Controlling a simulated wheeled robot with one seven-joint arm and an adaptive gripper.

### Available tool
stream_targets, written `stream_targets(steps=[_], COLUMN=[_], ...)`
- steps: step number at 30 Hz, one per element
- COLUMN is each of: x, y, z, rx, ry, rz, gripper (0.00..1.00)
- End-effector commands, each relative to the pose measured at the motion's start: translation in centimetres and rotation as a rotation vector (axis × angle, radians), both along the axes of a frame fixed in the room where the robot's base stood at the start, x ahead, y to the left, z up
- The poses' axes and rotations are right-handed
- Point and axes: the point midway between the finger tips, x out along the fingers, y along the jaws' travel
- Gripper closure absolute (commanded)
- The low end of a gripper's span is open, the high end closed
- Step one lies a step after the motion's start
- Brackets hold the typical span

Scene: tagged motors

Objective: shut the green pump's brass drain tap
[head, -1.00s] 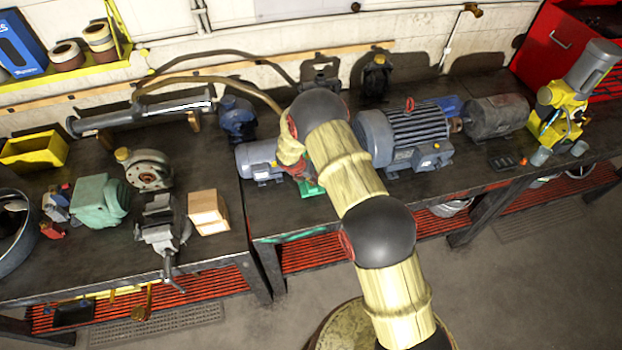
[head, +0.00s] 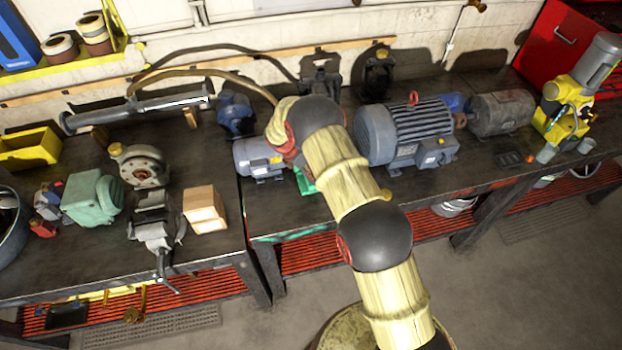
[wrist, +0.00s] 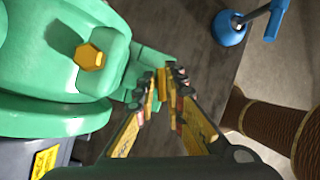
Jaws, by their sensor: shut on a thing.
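The green pump (wrist: 40,65) fills the left of the wrist view, with a brass hexagonal plug (wrist: 90,57) on its body. In the head view only a small green part of it (head: 305,182) shows beneath my arm. My gripper (wrist: 168,85) is at the pump's right side, its yellow fingers nearly together at the tips beside a green projecting part. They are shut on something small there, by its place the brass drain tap. The tap is mostly hidden by the fingertips, so its handle angle cannot be told. In the head view my arm hides the fingertips.
A blue-handled valve (wrist: 230,28) stands on the bench right of my gripper in the wrist view. In the head view a small grey motor (head: 258,157) is left of my wrist and a large grey motor (head: 405,135) right. Another green machine (head: 92,198) sits far left.

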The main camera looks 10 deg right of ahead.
Motion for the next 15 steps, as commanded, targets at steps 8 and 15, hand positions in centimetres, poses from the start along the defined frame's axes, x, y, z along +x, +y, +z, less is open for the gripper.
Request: stream_targets(steps=[8,15], x=[-0.23,-0.27], y=[-0.19,-0.17], z=[-0.59,-0.48], rx=[-0.002,-0.003], ry=[0.007,0.008], rz=[-0.222,-0.342], gripper=[1.00,1.00])
